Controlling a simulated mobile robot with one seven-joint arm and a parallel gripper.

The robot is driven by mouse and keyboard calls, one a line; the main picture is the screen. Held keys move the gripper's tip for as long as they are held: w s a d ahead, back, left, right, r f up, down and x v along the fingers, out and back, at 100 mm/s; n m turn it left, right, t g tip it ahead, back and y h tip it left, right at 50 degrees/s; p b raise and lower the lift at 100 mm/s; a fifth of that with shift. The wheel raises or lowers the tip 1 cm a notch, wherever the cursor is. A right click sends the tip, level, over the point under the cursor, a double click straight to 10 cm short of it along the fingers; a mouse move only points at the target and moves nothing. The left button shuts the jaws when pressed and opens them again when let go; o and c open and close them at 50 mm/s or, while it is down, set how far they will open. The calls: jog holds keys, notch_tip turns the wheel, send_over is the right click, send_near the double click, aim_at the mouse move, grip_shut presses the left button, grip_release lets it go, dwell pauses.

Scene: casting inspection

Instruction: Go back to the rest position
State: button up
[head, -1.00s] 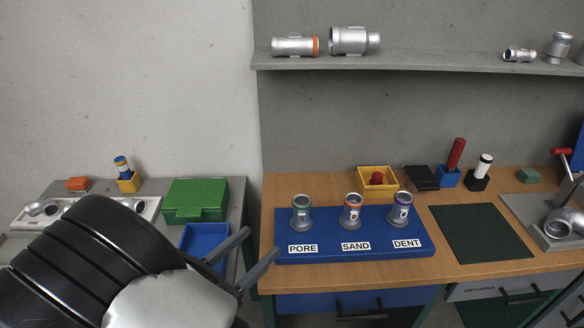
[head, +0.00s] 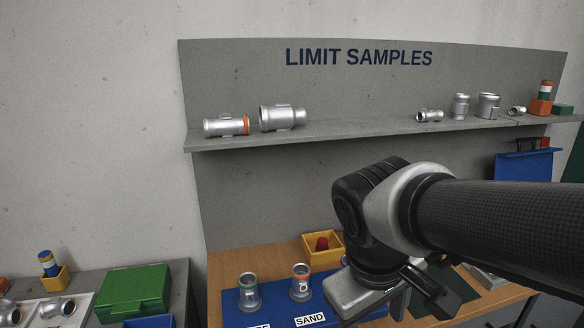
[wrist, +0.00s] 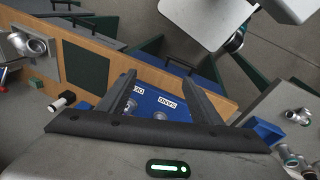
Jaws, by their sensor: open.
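My gripper (head: 418,303) hangs at the end of my bent arm, in front of the bench at the lower right of the head view. Its fingers are apart, with nothing between them. In the wrist view my gripper (wrist: 158,80) shows both fingers spread above the blue board (wrist: 150,103). My arm hides the board's right part.
A grey shelf (head: 350,130) with several castings runs along the back wall panel. A yellow bin (head: 322,247) stands behind the board. A green case (head: 134,291) and a white tray (head: 85,303) sit on the left bench. A blue rack (head: 528,168) is at far right.

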notch_tip(320, 180, up, 21)
jog(key=s+d+m+t+y+p, duration=0.1)
jog(key=m+p, duration=0.4)
jog(key=p, duration=1.2)
jog(key=shift+s+d+r+t+y, duration=0.15)
jog(key=shift+s+d+t+y, duration=0.25)
jog(key=shift+t, duration=0.8)
jog(key=shift+a, duration=0.15)
